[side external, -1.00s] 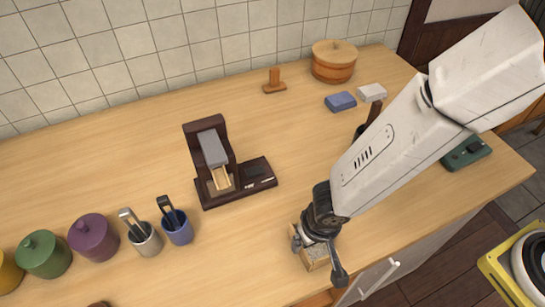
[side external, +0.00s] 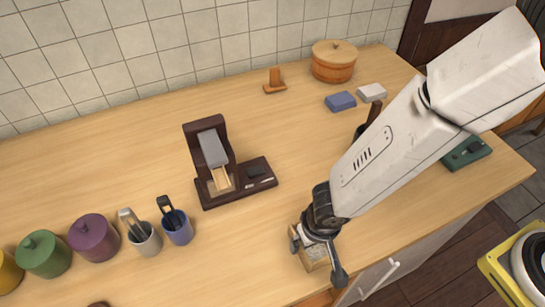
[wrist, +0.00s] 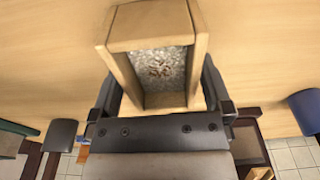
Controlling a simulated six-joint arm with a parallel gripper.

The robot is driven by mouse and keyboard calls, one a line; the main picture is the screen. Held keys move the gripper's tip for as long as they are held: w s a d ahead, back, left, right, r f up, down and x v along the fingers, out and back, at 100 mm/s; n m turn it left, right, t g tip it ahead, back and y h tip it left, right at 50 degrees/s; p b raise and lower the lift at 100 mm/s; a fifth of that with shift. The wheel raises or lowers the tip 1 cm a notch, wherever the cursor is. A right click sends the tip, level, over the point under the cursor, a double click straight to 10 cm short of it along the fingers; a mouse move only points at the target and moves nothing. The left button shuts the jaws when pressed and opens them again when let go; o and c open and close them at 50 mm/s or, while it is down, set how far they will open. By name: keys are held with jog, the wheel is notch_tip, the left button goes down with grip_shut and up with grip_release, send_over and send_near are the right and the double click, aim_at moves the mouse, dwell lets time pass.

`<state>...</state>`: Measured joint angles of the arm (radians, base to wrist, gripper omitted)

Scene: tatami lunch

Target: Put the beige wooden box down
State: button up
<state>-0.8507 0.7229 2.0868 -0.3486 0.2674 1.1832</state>
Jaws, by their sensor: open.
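The beige wooden box (side external: 313,262) is at the counter's front edge, partly hidden by my gripper (side external: 317,255) over it. In the wrist view the box (wrist: 153,28) has wooden walls and a grey, speckled inside face with small brown marks. My gripper (wrist: 160,92) is open, with one dark finger on each side of the box. The box appears to rest on the wooden counter (side external: 240,260), but its underside is hidden. I cannot tell whether a finger still touches it.
A dark wooden stand (side external: 236,182) is behind and left of the box. A blue cup (side external: 177,232) and a grey cup (side external: 145,240) hold utensils at left, beside a purple pot (side external: 93,238) and a green pot (side external: 44,254). Counter between stand and box is clear.

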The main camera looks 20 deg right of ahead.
aim_at(315, 248)
notch_tip(315, 248, up, 12)
jog(key=s, duration=0.1)
jog(key=shift+s, duration=0.2)
dwell(0.6)
dwell(0.5)
jog(key=w+d+r, duration=0.1)
jog(key=d, duration=1.3)
jog(key=w+d+r+t, duration=0.1)
jog(key=w+d, duration=0.1)
jog(key=d, duration=1.2)
jog(key=shift+r, duration=0.25)
